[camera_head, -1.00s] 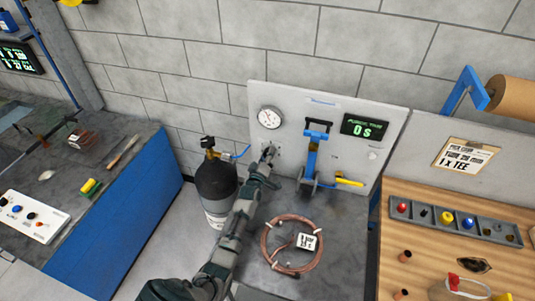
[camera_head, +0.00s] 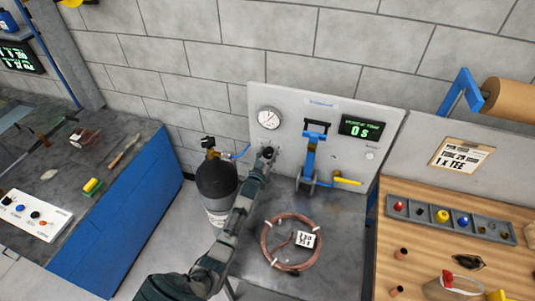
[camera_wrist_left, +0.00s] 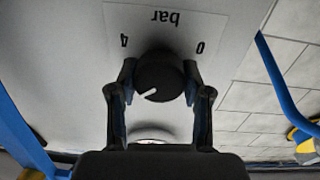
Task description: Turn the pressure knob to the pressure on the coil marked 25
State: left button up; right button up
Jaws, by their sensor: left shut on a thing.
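The black pressure knob (camera_wrist_left: 160,76) sits on the grey panel, with "bar", "0" and "4" printed around it, upside down in the wrist view. Its white pointer mark slants to the lower left there. My left gripper (camera_wrist_left: 160,84) is shut on the knob, one finger on each side; in the head view the gripper (camera_head: 267,153) reaches the panel and hides most of the knob. The round white gauge (camera_head: 269,118) is just above, its needle toward the upper right. The copper coil (camera_head: 266,243) lies on the bench with a white tag (camera_head: 305,240), its print too small to read surely. My right gripper is out of view.
A dark gas cylinder (camera_head: 217,185) stands left of my arm. A blue lever device (camera_head: 309,158) and yellow-handled valve (camera_head: 347,181) are right of the knob. A display (camera_head: 361,128) reads 0 S. A wooden bench (camera_head: 440,250) with parts is at right.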

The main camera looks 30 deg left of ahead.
pick_arm(q)
jog(key=shift+s+d+f+m, duration=0.1)
jog(key=shift+f+m, duration=0.45)
jog(key=shift+m, duration=0.55)
jog(key=o, duration=0.9)
jog(key=shift+o, duration=1.3)
jog(key=shift+r, duration=0.15)
jog(key=shift+r, duration=0.1)
jog(key=v, duration=1.1)
jog(key=shift+s, duration=0.3)
